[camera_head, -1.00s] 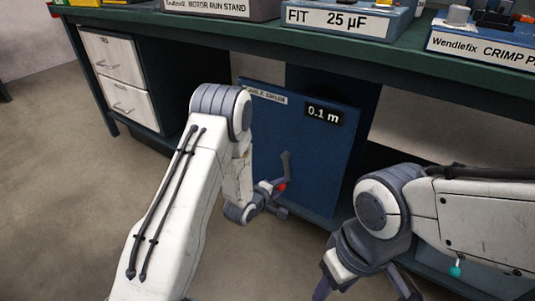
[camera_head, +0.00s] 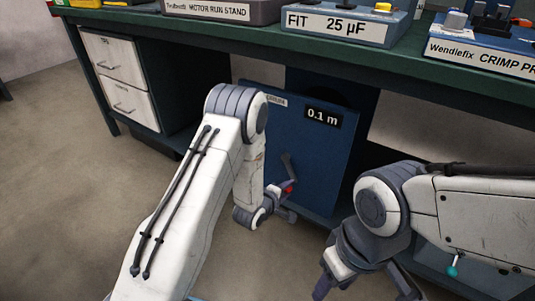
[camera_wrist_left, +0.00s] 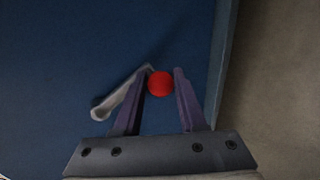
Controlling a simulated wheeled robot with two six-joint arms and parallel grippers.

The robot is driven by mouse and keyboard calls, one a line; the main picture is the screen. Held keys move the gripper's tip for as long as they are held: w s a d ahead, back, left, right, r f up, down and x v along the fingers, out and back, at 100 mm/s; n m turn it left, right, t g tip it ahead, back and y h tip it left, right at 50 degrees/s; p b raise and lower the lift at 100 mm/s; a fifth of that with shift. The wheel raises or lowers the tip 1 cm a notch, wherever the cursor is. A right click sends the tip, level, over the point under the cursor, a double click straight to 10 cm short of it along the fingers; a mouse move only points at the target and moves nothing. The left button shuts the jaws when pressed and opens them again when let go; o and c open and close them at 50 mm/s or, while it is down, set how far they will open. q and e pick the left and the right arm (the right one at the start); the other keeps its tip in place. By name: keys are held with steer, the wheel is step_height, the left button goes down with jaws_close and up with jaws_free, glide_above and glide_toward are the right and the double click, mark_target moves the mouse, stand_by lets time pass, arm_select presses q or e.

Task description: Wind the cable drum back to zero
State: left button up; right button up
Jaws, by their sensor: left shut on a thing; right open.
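The cable drum's blue housing (camera_head: 318,165) stands under the bench, with a black readout (camera_head: 322,117) showing 0.1 m. A grey crank arm (camera_head: 287,167) on its front face carries a red knob (camera_head: 289,188). My left gripper (camera_head: 286,190) is at the knob, shut on it. In the left wrist view the red knob (camera_wrist_left: 160,84) sits between the purple-grey fingers of my left gripper (camera_wrist_left: 161,88), and the crank arm (camera_wrist_left: 118,98) runs to the lower left. My right gripper (camera_head: 362,291) is open and empty, in front of the bench at the lower right.
The green bench top (camera_head: 230,42) carries a motor run stand (camera_head: 222,10), a 25 µF box (camera_head: 340,25) and a crimp box (camera_head: 490,50). A white drawer unit (camera_head: 120,80) stands at the left. The floor in front is clear.

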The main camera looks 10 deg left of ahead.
arm_select(q)
steer(key=shift+s+d+f, duration=0.15)
steer(key=shift+d+r+p, duration=0.55)
steer(key=shift+d+r, duration=0.05)
steer(key=shift+d, duration=0.05)
steer(key=shift+r, duration=0.15)
